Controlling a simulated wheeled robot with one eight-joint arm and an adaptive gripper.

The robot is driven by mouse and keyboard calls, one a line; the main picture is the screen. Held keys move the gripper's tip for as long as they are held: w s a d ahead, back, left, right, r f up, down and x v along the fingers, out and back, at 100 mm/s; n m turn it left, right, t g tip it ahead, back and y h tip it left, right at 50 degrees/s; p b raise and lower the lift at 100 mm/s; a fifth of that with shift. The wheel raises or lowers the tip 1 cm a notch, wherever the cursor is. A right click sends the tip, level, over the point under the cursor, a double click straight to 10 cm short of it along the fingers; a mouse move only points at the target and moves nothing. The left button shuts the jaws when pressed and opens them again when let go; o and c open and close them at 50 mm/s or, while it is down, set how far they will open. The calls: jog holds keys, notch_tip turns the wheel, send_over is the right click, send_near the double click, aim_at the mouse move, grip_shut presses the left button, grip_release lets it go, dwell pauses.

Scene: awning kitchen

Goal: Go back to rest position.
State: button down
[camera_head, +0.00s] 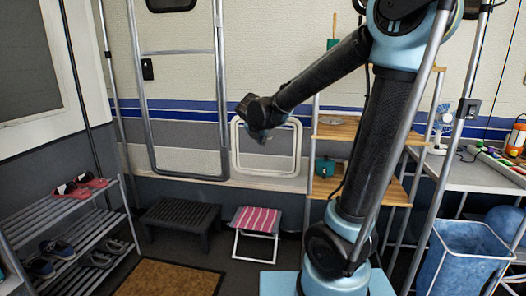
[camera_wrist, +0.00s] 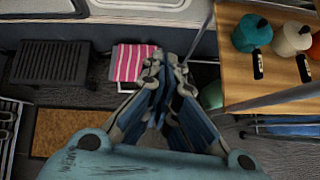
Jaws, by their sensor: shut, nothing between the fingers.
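My arm reaches up and to the left in the head view. Its dark end with my gripper (camera_head: 260,115) is in mid-air in front of the caravan wall, near a white-framed hatch. The fingers are too small to make out there. In the wrist view, my gripper (camera_wrist: 166,72) points down and away over the floor. Its fingers are shut with nothing held between them. A pink striped stool (camera_wrist: 133,62) shows just beyond the fingers, apart from them. The stool (camera_head: 257,221) stands low by the wall in the head view.
A shoe rack (camera_head: 75,240) stands at left, beside a dark step stool (camera_head: 181,217) and brown doormat (camera_head: 170,279). Wooden shelves (camera_head: 336,131) stand behind my arm. A table (camera_head: 470,172) and blue bin (camera_head: 466,258) are at right. Teal and cream canisters stand on a wooden shelf (camera_wrist: 252,82).

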jog(key=s+d+f+m+g, duration=0.2)
jog(key=s+d+f+m, duration=0.1)
jog(key=s+d+m, duration=0.5)
jog(key=s+d+f+m+g, duration=0.2)
jog(key=s+d+m, duration=0.6)
jog(key=s+d+f+m+g+y, duration=0.1)
jog(key=s+f+m, duration=0.4)
jog(key=s+m, duration=0.2)
jog(key=s+d+f+m+g+y, duration=0.1)
jog(key=s+f+m, duration=0.3)
jog(key=s+m, duration=0.4)
jog(key=shift+s+d+f+m+g, duration=0.35)
jog(key=shift+s+d+g, duration=0.2)
jog(key=shift+s, duration=0.5)
